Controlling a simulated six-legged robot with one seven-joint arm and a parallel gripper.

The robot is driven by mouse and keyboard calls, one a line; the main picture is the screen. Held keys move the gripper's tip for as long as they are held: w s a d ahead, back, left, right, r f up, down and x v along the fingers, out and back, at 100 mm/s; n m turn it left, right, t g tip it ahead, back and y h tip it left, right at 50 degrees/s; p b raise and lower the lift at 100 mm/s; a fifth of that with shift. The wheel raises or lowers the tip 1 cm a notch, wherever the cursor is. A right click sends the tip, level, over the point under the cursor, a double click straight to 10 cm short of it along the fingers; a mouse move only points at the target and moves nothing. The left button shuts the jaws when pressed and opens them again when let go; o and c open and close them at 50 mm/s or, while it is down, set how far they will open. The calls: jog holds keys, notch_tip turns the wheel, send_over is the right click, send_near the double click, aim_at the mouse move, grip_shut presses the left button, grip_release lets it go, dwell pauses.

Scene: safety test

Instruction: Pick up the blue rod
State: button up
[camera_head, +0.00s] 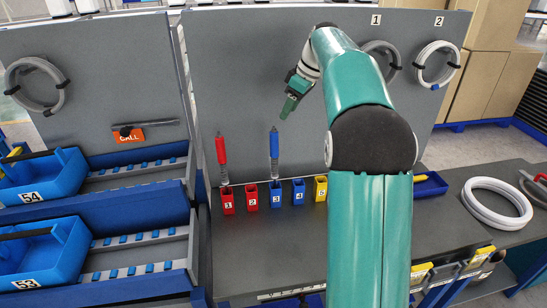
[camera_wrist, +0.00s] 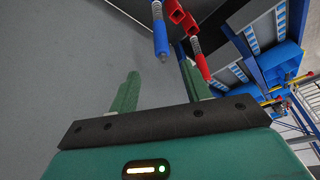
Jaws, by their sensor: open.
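The blue rod (camera_head: 274,145) stands upright, its blue handle up and its grey spring-like shaft down in the blue holder marked 3 (camera_head: 276,196). It also shows at the top of the wrist view (camera_wrist: 161,38), its blue end pointing toward the space between my fingers. My gripper (camera_head: 287,109) is in the air, above and a little right of the rod in the head view. Its two green fingers (camera_wrist: 158,68) are apart with nothing between them. The rod appears beyond the fingertips; the exact distance is unclear.
A red rod (camera_head: 221,150) stands in the red holder marked 1 (camera_head: 227,200), left of the blue rod. Holders 2 (camera_head: 251,198), 4 (camera_head: 298,193) and 5 (camera_head: 320,189) show no rod. A grey panel (camera_head: 250,60) rises behind. Blue bins (camera_head: 45,255) stand left; a white coil (camera_head: 497,203) lies right.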

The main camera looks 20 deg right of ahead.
aim_at(273, 141)
jog(key=shift+x, duration=6.9)
jog(key=shift+s, duration=0.15)
grip_shut()
